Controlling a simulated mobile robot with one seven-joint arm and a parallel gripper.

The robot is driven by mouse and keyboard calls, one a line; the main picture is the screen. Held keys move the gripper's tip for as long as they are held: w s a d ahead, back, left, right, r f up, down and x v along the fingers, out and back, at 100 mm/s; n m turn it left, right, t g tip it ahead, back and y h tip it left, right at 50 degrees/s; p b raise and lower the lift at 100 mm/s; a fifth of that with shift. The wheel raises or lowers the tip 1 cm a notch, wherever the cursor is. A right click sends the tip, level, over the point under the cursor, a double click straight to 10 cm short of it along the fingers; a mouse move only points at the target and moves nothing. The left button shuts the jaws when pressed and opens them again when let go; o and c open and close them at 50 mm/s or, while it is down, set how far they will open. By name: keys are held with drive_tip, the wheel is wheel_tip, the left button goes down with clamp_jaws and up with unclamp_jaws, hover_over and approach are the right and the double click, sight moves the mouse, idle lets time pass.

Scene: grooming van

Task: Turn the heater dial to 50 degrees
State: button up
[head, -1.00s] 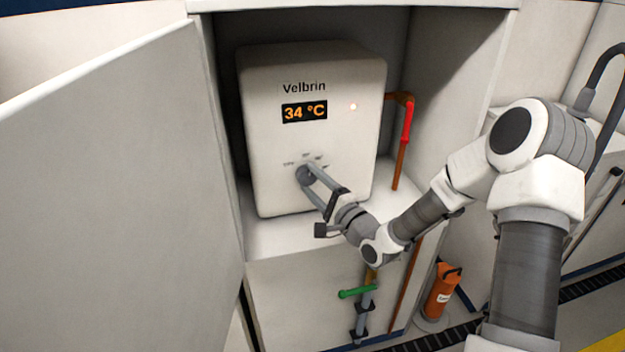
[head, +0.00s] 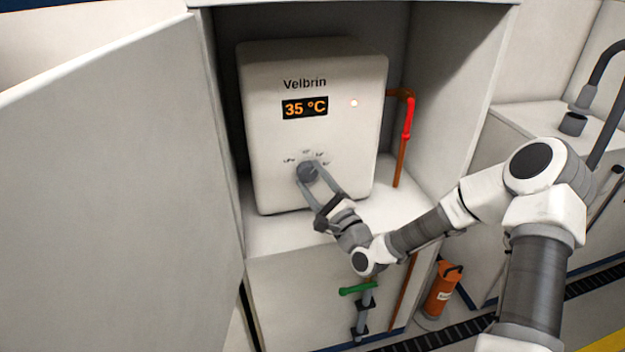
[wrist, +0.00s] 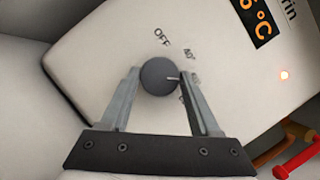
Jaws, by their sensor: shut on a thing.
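The heater (head: 270,140) is a white box marked "Velbrin" inside an open cabinet. Its display (head: 305,107) reads 35 °C in orange, and a small light (head: 353,103) glows beside it. The grey round dial (head: 307,172) sits low on the front with printed marks around it. My gripper (head: 309,181) is shut on the dial, one finger on each side. In the wrist view the dial (wrist: 158,76) has a pale pointer line aimed to the right in the picture. "OFF" and part of another mark are readable; a finger covers some marks.
The cabinet door (head: 110,180) stands open at the left. A red-handled pipe (head: 407,120) runs right of the heater. A green valve handle (head: 358,289) and an orange extinguisher (head: 441,290) are below. The cabinet shelf is otherwise clear.

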drive_tip(key=o, duration=1.4)
drive_tip(key=shift+c, duration=0.2)
drive_tip(key=p+v, duration=0.1)
drive_tip(key=v, duration=1.6)
drive_tip(key=shift+s+p, duration=0.2)
drive_tip(key=shift+p, duration=0.1)
drive_tip(key=shift+f, duration=0.1)
